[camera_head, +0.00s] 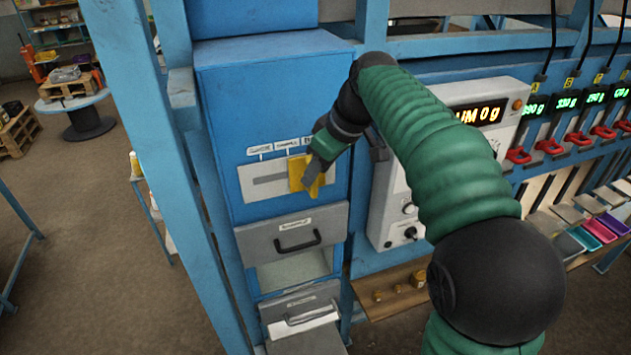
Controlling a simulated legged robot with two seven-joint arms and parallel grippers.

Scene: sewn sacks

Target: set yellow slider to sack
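The yellow slider (297,173) sits in a horizontal slot on a grey plate (262,182) on the blue cabinet's front, toward the right part of the slot. Several small white labels (286,145) stand above the slot; their text is too small to read surely, and the rightmost is partly hidden. My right gripper (314,176) is at the slider, its fingers overlapping the slider's right side. I cannot tell whether the fingers are closed on it. My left gripper is not in view.
Below the slot are a grey drawer (267,240) with a black handle and a lower grey tray (300,310). A display unit (392,205) stands right of the cabinet, behind my arm. Red levers (549,146) and small scale displays line the right. Floor is open at left.

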